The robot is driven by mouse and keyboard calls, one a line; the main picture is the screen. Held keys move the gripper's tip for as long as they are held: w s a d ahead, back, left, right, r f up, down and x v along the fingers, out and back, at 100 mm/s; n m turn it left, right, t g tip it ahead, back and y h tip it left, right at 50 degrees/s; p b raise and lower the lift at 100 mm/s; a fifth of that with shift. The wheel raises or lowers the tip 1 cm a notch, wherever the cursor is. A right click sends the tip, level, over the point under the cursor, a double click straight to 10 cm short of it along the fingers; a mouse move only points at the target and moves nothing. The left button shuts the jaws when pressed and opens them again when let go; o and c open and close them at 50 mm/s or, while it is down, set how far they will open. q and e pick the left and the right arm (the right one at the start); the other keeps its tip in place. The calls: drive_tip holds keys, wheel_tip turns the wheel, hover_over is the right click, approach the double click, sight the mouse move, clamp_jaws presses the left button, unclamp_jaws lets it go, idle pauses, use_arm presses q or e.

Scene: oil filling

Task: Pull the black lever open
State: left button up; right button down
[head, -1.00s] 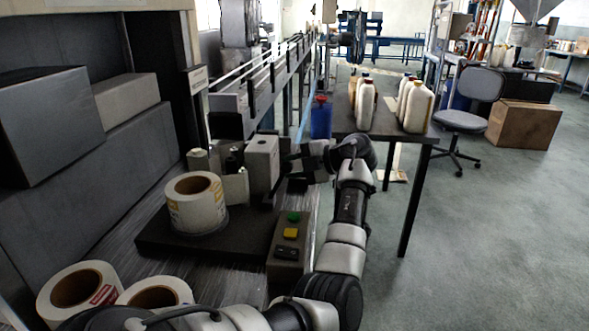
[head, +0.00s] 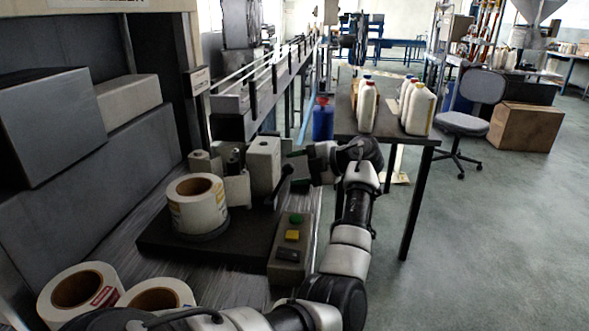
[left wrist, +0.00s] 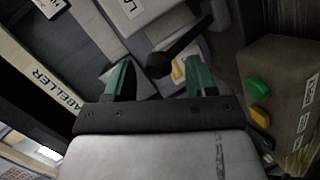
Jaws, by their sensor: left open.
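The black lever (head: 285,171) has a round knob and stands at the right side of the pale box-shaped part of the labeller. In the left wrist view the lever (left wrist: 165,60) lies between the two green fingertips, with room on both sides. My left gripper (head: 296,169) is open, just right of the lever in the head view. Its spread fingers also show in the left wrist view (left wrist: 158,80). I cannot tell if a finger touches the lever. My right gripper is not in view.
A label roll (head: 198,204) sits on the dark plate left of the lever. A control box (head: 290,250) with green and yellow buttons stands below my gripper. A dark table (head: 385,137) with white bottles stands to the right. Open floor lies further right.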

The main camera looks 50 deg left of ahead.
use_arm(q)
drive_tip(key=v, duration=1)
drive_tip(key=shift+b, duration=0.3)
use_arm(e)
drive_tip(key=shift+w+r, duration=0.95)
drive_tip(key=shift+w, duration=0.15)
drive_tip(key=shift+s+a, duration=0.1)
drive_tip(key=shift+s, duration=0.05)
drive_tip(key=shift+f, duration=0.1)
